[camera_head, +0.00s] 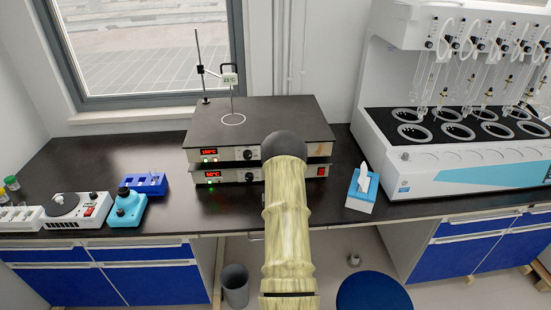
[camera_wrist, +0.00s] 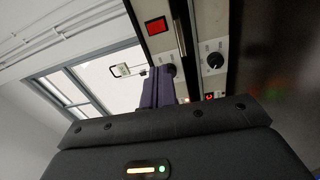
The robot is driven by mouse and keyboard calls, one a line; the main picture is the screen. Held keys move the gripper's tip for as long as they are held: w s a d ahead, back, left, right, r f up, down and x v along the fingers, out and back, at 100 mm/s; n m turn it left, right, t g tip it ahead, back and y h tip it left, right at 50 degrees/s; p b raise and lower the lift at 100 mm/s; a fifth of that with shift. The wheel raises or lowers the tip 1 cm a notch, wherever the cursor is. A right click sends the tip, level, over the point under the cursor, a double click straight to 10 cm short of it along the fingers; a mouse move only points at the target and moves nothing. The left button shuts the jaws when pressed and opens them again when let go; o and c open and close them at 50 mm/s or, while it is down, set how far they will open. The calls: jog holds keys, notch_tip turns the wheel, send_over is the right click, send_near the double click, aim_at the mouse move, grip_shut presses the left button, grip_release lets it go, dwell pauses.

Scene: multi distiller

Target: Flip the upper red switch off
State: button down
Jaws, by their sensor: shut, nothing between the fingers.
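Two flat heating units are stacked on the dark bench, an upper one (camera_head: 222,154) and a lower one (camera_head: 232,175). In the head view my arm hides the right part of the upper front, including its red switch. The upper red switch (camera_wrist: 156,25) shows in the wrist view as a bright red square on the left panel, which appears to be the upper unit. My gripper (camera_wrist: 160,70) is shut and empty, its purple fingers near that panel's knob and apart from the switch in the picture. Contact cannot be told. The lower red switch (camera_head: 321,171) shows right of my arm.
The wrist view also shows the lower unit's knob (camera_wrist: 215,61). A stand with a thermometer display (camera_head: 230,79) rises behind the upper plate. A blue tissue box (camera_head: 361,192) and a large multi-distiller (camera_head: 455,165) stand right. Blue-grey small equipment (camera_head: 127,207) stands left.

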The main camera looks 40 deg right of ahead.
jog(key=shift+s+d+f+h, duration=0.2)
jog(key=shift+s+d+h, duration=0.35)
jog(key=shift+s, duration=0.25)
jog(key=shift+d, duration=0.1)
jog(key=p+x, duration=0.4)
jog(key=x, duration=1)
jog(key=shift+w, duration=0.1)
